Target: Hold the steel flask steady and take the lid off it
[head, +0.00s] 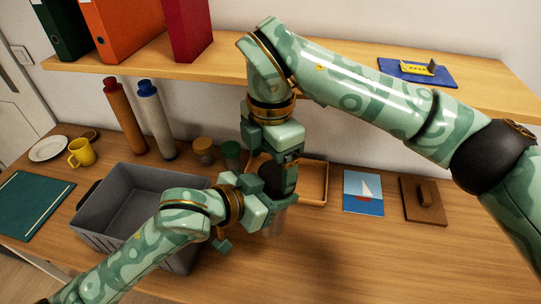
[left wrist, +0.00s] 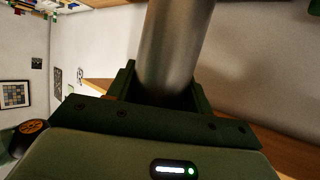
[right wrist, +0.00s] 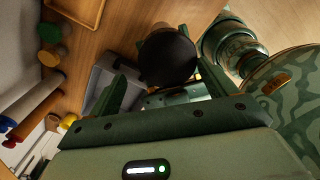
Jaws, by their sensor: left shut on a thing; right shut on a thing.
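My right gripper (head: 284,176) comes down from above and is shut on the dark round lid (head: 270,176). The lid (right wrist: 167,56) also shows between the fingers in the right wrist view. The join between lid and flask is hidden, so I cannot tell whether they touch.
A grey crate (head: 92,213) stands left of the flask. A sailboat booklet (head: 363,192) and a brown board (head: 424,203) lie right. The shelf (head: 340,58) overhangs the back. The front right is clear.

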